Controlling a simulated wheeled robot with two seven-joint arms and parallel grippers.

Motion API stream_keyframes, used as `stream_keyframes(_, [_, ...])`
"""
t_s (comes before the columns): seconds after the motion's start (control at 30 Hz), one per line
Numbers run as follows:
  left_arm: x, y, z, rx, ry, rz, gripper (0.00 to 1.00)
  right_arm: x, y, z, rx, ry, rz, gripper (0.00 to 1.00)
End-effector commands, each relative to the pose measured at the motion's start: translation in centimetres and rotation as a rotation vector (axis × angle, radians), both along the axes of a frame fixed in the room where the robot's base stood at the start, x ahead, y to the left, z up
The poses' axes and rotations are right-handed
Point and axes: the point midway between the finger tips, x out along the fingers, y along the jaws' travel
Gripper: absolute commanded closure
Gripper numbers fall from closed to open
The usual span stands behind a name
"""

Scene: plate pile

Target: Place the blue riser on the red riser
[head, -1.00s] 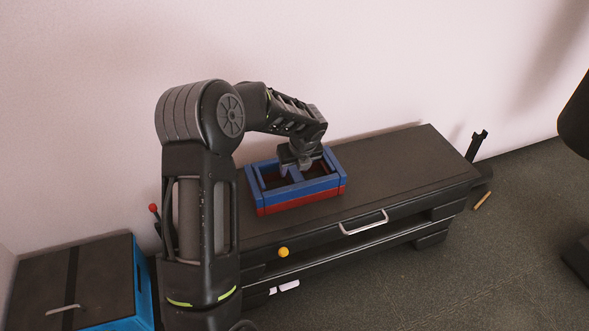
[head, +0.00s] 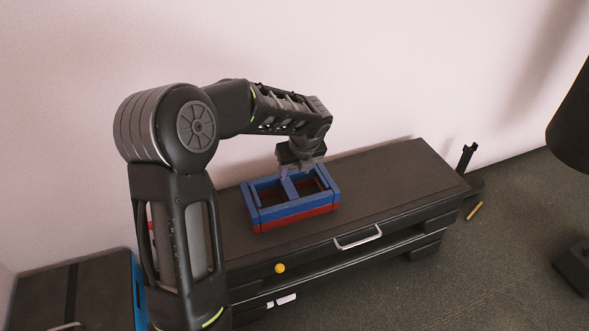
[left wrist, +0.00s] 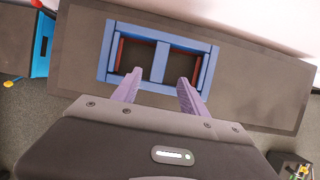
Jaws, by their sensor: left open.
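The blue riser (head: 293,209) is a rectangular frame with a middle bar, and it lies on top of the red riser (head: 297,221) on the dark bench. The two look closely lined up. In the left wrist view the blue riser (left wrist: 158,62) shows from above, with parts of the red riser (left wrist: 199,70) visible inside its openings. My left gripper (head: 297,170) is above the far side of the blue riser. My right gripper is not in view.
The dark bench (head: 390,180) has free room to the right of the risers. A yellow ball (head: 280,268) shows at the bench front near a drawer handle. A black-and-blue box (head: 95,290) stands at lower left. A wall is behind the bench.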

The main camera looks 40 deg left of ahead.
Motion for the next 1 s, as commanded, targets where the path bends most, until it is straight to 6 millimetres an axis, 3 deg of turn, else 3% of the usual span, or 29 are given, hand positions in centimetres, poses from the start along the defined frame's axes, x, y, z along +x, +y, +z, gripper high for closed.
stream_keyframes(0.5, [0.0, -0.1, -0.1, -0.003, 0.0, 0.001, 0.49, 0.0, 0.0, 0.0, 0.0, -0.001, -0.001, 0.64])
stream_keyframes(0.63, [-0.2, -1.6, -1.8, -0.052, -0.007, 0.036, 0.49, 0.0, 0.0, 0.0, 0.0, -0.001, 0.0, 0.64])
stream_keyframes(0.77, [-1.1, -6.1, -6.4, -0.201, -0.02, 0.164, 0.49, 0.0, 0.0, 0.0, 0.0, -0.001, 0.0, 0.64])
stream_keyframes(0.87, [-3.1, -12.0, -11.7, -0.386, -0.014, 0.374, 0.49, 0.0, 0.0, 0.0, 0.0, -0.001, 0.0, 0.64])
stream_keyframes(1.0, [-9.3, -21.9, -19.4, -0.663, 0.059, 0.9, 0.49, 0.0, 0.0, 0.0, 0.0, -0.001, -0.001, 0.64])
